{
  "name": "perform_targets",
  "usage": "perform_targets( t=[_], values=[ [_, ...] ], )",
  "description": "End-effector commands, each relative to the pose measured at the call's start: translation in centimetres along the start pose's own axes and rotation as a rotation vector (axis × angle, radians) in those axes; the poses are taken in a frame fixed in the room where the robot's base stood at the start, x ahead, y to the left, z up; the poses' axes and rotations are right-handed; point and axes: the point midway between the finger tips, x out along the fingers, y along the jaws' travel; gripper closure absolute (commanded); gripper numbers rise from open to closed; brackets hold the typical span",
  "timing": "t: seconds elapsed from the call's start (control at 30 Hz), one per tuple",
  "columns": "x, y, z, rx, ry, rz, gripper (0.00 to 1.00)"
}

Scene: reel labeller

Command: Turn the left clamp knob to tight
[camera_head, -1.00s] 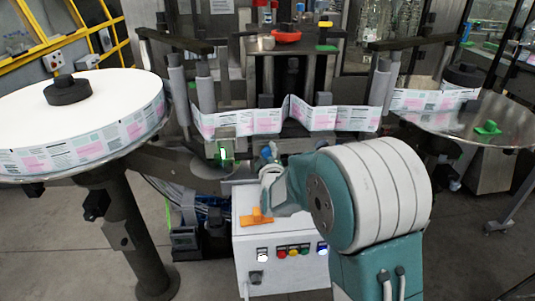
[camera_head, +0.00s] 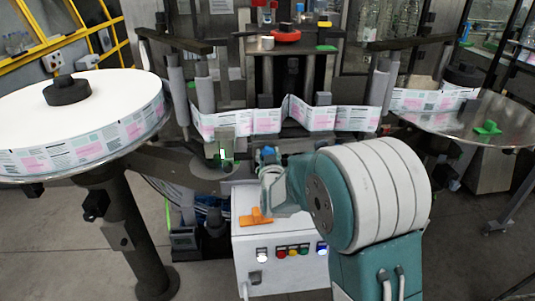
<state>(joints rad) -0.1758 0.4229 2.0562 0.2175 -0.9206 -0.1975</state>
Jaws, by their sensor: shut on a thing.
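My arm reaches to the machine's front, and my gripper (camera_head: 268,157) is at its far end, just below the label strip. It is small and partly hidden by my wrist.
A large label reel (camera_head: 75,112) with a black hub fills the left. The label strip (camera_head: 268,121) runs across the machine. A metal disc (camera_head: 490,118) is at the right.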

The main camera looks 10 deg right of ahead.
Motion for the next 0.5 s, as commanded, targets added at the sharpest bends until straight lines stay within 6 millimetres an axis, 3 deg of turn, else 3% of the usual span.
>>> perform_targets(
  t=[0.03, 0.5],
  values=[
    [-0.15, -0.12, 0.68, 0.040, -0.017, -0.003, 0.93],
    [-0.14, -0.13, 0.62, 0.486, -0.017, 0.000, 0.93]
  ],
)
